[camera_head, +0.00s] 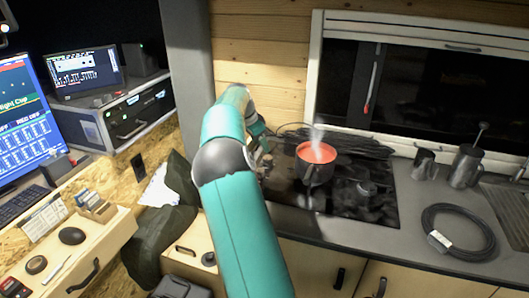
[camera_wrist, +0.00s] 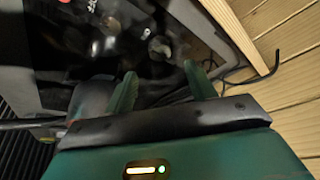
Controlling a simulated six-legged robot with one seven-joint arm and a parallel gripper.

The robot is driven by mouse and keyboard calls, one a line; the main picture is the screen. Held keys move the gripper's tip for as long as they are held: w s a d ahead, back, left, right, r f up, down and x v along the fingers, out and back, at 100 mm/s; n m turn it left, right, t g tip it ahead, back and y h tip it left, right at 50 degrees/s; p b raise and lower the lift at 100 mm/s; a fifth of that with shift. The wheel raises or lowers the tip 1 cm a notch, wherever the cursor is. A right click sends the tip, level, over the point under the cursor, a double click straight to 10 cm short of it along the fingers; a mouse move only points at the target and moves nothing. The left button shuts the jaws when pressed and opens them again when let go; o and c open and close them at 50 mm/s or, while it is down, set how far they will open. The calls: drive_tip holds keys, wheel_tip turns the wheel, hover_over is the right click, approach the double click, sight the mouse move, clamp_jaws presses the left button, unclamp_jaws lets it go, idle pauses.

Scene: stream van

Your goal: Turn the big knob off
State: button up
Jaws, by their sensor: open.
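A dark stovetop (camera_head: 340,198) is set in the grey counter, with a steaming pot of red-orange contents (camera_head: 316,160) on it. In the wrist view, the dark glossy surface (camera_wrist: 130,65) fills the space ahead of my gripper (camera_wrist: 162,88). My gripper's two green fingers are apart with nothing between them. A rounded grey knob-like shape (camera_wrist: 159,47) shows a short way beyond the fingertips, and it looks apart from them. Smaller pale shapes lie left of it, too blurred to name. In the head view, my teal arm reaches the stove's left side and hides that area.
A dark mug (camera_head: 466,166) and a coiled black cable (camera_head: 458,230) are on the counter at right. A window (camera_head: 440,85) is behind. Desk, monitors and drawers stand at left. In the wrist view, a wooden edge (camera_wrist: 236,35) is close at right.

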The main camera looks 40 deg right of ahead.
drive_tip(key=v, duration=0.6)
drive_tip(key=shift+a, duration=0.1)
idle(0.3)
drive_tip(key=s+a+r+n+t+y, duration=0.1)
drive_tip(key=s+a+r+n+t, duration=0.2)
drive_tip(key=a, duration=0.6)
drive_tip(key=s+a+r+n+y, duration=0.1)
drive_tip(key=s+a+r+n, duration=0.25)
drive_tip(key=s+a, duration=0.4)
drive_tip(key=s+a+r+n+t+y, duration=0.2)
drive_tip(key=s+a+n, duration=0.15)
drive_tip(key=a, duration=0.65)
drive_tip(key=s+a+f+n, duration=0.3)
drive_tip(key=s+a+n, duration=0.2)
drive_tip(key=s+a, duration=0.3)
drive_tip(key=s+a+f+n+t, duration=0.1)
drive_tip(key=s+a+f+n, duration=0.2)
drive_tip(key=s+a+n, duration=0.2)
drive_tip(key=s+a, duration=0.3)
drive_tip(key=shift+f+t, duration=0.3)
drive_tip(key=shift+f, duration=0.1)
